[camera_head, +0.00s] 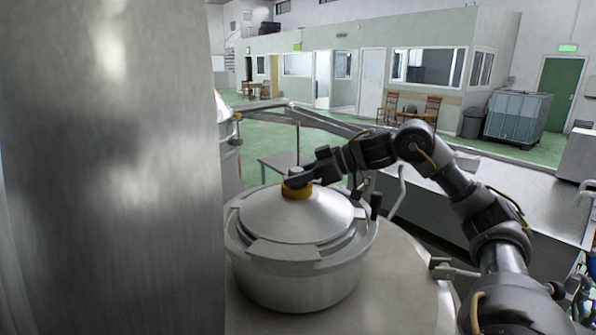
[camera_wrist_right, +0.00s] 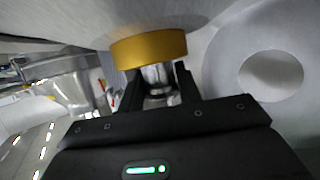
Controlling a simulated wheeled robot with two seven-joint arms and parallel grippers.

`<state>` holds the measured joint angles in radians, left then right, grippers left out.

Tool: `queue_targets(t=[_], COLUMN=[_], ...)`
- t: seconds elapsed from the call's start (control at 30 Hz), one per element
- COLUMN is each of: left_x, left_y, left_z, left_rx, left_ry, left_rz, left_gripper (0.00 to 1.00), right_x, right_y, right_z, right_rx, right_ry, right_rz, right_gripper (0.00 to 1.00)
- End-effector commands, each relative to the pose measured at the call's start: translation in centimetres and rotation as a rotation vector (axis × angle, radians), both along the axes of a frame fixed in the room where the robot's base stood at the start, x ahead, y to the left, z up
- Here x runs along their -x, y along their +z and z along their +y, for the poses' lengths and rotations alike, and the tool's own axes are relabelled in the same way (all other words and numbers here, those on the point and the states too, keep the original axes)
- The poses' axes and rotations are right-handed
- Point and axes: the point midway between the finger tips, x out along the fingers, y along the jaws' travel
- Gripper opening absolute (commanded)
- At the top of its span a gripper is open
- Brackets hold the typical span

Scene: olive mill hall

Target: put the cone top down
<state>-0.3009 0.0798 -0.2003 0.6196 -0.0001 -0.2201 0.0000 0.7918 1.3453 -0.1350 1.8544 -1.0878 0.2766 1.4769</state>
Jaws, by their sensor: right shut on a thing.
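The cone top (camera_head: 288,218) is a shallow silver cone with a brass-coloured collar (camera_head: 297,190) at its peak. It looks upright over the wide round metal bowl (camera_head: 297,289); I cannot tell whether it rests there or hangs just above. My right gripper (camera_head: 297,180) is at the peak. In the right wrist view, the gripper (camera_wrist_right: 158,85) is shut on the metal stem beside the brass collar (camera_wrist_right: 148,48). The cone's underside and the bowl's inside are hidden. My left gripper is not in view.
A large steel cylinder (camera_head: 110,165) fills the left side, close to the bowl. The bowl stands on a round metal top (camera_head: 395,290). A bent handle (camera_head: 397,192) rises at its right. A small metal table (camera_head: 280,163) and chairs stand behind on green floor.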

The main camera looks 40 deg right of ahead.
Motion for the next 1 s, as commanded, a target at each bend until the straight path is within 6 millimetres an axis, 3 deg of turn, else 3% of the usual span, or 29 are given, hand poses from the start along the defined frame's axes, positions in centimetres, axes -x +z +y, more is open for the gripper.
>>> queue_targets(t=[0.43,0.47,0.6,1.0], left_x=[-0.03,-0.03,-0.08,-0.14], left_y=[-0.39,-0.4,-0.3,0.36], left_z=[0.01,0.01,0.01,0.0], left_rx=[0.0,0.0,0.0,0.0], left_ry=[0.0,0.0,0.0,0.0], left_rz=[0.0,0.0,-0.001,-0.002], left_gripper=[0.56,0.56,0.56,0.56], right_x=[-0.01,0.0,0.01,0.01], right_y=[-0.13,-0.49,-0.39,0.39], right_z=[-0.02,0.01,0.01,-0.06], right_rx=[-0.002,0.0,0.0,0.0], right_ry=[0.0,0.0,0.0,0.0], right_rz=[-0.009,0.0,0.0,0.0], right_gripper=[0.0,0.35,0.54,0.56])
